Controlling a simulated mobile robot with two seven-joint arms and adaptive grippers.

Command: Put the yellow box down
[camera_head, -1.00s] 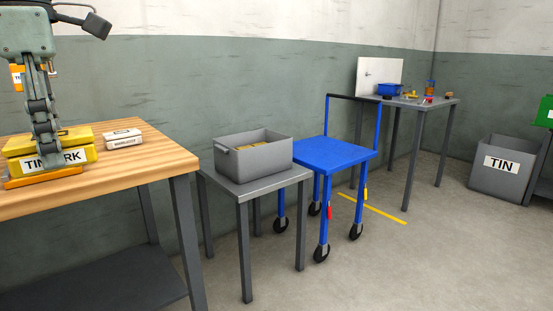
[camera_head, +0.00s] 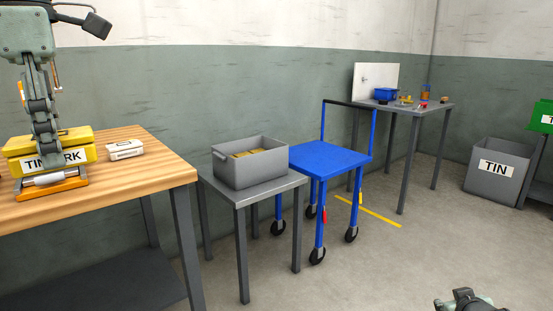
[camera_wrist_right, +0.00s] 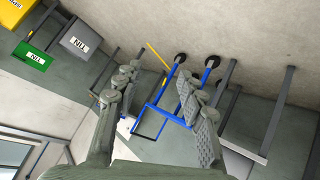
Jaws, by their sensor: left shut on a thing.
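An orange tool with a silver roller (camera_head: 52,185) shows just below and in front of the box. The box seems slightly raised; its underside is hidden, so I cannot tell its exact gap from the table. My right gripper (camera_wrist_right: 158,78) is open and empty, and part of it shows at the bottom right of the head view (camera_head: 463,301).
A small white labelled box (camera_head: 125,150) lies on the wooden table (camera_head: 150,185), right of the yellow box. A grey crate (camera_head: 250,172) with yellow contents stands on a grey table. Beyond are a blue cart (camera_head: 328,158), a cluttered table and a grey TIN bin (camera_head: 492,185).

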